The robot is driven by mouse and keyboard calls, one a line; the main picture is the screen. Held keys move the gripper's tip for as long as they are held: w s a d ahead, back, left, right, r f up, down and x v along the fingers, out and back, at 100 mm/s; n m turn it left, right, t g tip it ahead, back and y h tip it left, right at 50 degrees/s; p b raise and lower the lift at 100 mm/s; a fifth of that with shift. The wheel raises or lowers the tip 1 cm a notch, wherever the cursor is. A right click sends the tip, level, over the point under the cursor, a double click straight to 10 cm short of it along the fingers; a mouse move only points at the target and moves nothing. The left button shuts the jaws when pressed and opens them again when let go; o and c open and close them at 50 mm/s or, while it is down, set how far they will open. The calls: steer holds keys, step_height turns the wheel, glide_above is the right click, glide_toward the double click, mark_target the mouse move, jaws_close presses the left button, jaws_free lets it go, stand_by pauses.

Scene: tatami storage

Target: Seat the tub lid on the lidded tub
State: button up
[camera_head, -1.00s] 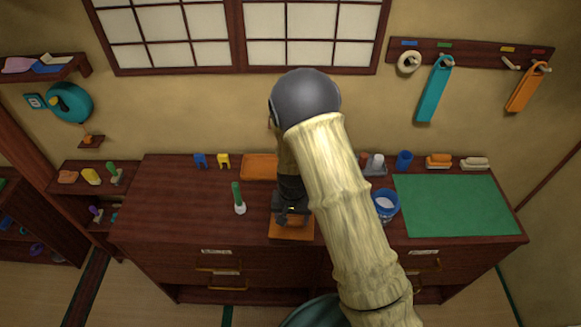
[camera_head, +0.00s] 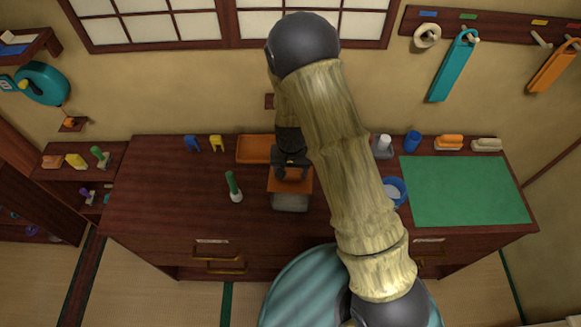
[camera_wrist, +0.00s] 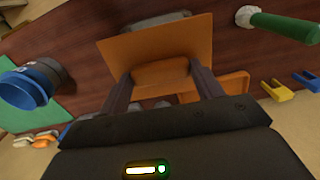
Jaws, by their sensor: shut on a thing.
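The tub lid (camera_head: 303,187) is a flat orange square with a raised orange grip, and my gripper (camera_head: 291,168) is shut on that grip. In the wrist view the lid (camera_wrist: 150,42) spans the space beyond my fingers. The lidded tub (camera_head: 291,203) is a grey box on the dark cabinet top. It shows in front of the lid, which hides its rear part. In the wrist view a strip of the tub (camera_wrist: 165,18) shows past the lid's far edge. The lid is offset toward the wall from the tub; I cannot tell the height gap.
An orange tray (camera_head: 255,149) lies behind. A blue cup (camera_head: 395,190) is to the right, partly behind my arm, beside a green mat (camera_head: 465,190). The cabinet top (camera_head: 160,190) is clear on the left.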

mark_target(291, 180)
steer(key=shift+f+b, duration=1.85)
steer(key=shift+f, duration=0.7)
steer(key=shift+f, duration=1.4)
stand_by(1.4)
steer(key=o, duration=1)
steer(key=shift+o, duration=0.2)
step_height(291, 180, up, 17)
steer(key=b, duration=0.3)
steer(key=shift+r+b, duration=0.2)
steer(key=shift+b, duration=0.2)
